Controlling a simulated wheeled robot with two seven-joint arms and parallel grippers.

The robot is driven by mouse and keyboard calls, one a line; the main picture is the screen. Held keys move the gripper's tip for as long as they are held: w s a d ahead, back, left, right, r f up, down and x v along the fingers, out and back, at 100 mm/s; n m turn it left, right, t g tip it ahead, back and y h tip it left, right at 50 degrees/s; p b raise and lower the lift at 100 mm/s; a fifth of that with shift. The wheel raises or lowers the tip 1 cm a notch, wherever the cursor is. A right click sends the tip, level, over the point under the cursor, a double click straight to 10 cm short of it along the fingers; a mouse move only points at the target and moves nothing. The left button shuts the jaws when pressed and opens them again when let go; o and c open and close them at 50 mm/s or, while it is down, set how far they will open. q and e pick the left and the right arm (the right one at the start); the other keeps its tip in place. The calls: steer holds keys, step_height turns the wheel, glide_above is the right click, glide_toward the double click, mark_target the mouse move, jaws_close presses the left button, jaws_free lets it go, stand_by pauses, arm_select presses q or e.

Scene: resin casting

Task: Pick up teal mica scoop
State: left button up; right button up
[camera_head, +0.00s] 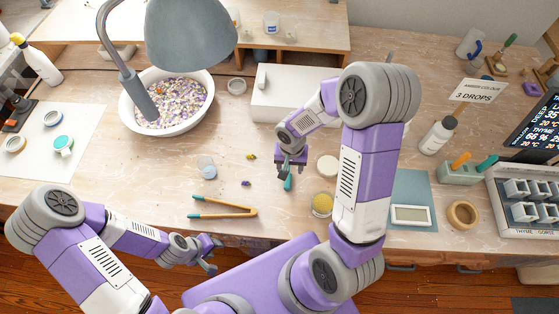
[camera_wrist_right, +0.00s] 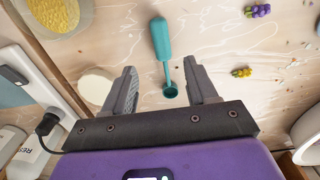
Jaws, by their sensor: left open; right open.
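The teal mica scoop (camera_wrist_right: 161,40) lies on the wooden table in the right wrist view. Its thick handle points away from my gripper, and its small round bowl is nearest, in the gap between the fingers. In the head view only a bit of the teal scoop (camera_head: 288,183) shows, just below my right gripper (camera_head: 290,166). My right gripper, also in the wrist view (camera_wrist_right: 161,70), is open and empty, its fingers on either side of the scoop's bowl end. Contact cannot be told. My left gripper (camera_head: 211,257) is open and empty near the table's front edge.
A pale round lid (camera_head: 327,166) and a yellow powder jar (camera_head: 321,205) stand right of the scoop. Tweezers (camera_head: 226,208), a small cup (camera_head: 207,168) and flower bits (camera_head: 246,183) lie to its left. A white box (camera_head: 275,105) stands behind.

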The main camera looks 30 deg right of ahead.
mark_target(288, 180)
steer(key=f, duration=0.2)
steer(key=f+b, duration=0.1)
steer(key=f, duration=0.1)
steer(key=s+a+f+b, duration=0.1)
steer(key=f, duration=0.1)
steer(key=shift+f, duration=0.3)
steer(key=shift+w+f, duration=0.1)
steer(key=shift+f, duration=0.1)
steer(key=shift+c, duration=0.3)
jaws_close()
